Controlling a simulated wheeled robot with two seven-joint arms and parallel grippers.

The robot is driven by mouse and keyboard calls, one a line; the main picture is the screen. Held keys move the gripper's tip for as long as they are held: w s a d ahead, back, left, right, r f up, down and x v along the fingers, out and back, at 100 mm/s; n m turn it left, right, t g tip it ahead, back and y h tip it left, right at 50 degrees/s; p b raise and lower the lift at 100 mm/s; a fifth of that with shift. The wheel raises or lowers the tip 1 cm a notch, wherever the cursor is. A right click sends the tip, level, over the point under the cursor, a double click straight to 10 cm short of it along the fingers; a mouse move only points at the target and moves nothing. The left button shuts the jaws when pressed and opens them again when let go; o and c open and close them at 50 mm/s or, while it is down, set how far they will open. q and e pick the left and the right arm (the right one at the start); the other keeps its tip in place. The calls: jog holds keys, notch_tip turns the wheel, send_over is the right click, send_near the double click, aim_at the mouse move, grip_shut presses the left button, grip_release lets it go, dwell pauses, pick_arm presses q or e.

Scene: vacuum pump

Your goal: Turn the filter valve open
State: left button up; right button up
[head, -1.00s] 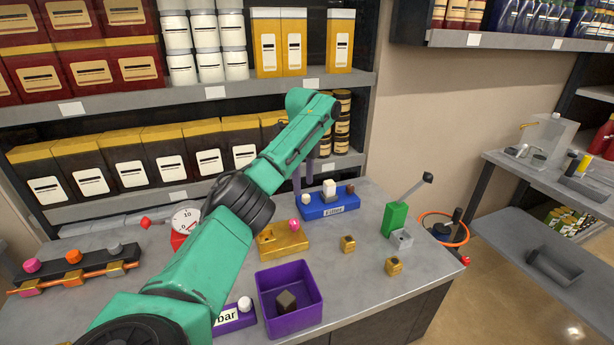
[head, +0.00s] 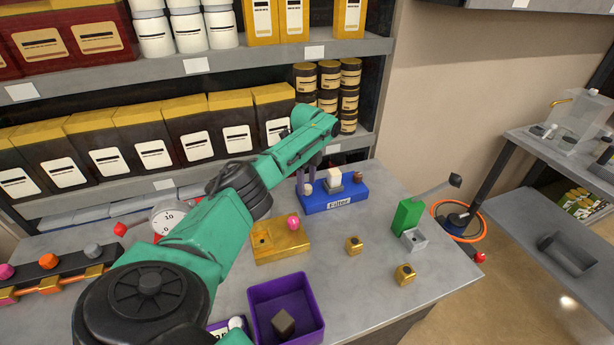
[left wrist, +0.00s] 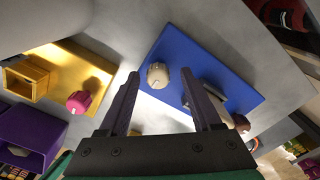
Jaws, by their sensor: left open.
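The blue filter block (head: 340,206), with a "Filter" label on its front, stands at the back of the grey table. It carries a round whitish knob (head: 307,188) at its left end, a pale cube-shaped part (head: 333,178) on a grey base in the middle, and a brown knob (head: 357,177) at the right. My left gripper (head: 308,175) is at the block's left end, pointing down. In the left wrist view its open fingers (left wrist: 161,73) lie either side of the whitish knob (left wrist: 157,76). Contact cannot be told. My right gripper is not visible.
A gold block (head: 283,245) with a pink knob stands in front. A purple bin (head: 262,322) holds a dark cube. Small gold cubes (head: 354,245) and a green block with a lever (head: 407,214) are to the right. A stocked shelf (head: 215,85) rises behind.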

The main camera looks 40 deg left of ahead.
pick_arm(q)
jog(key=shift+d+f, duration=0.1)
jog(key=shift+f, duration=0.4)
jog(key=shift+s+d, duration=0.15)
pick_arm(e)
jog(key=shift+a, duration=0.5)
pick_arm(q)
jog(key=shift+f, duration=0.1)
jog(key=shift+c, duration=1.2)
grip_shut()
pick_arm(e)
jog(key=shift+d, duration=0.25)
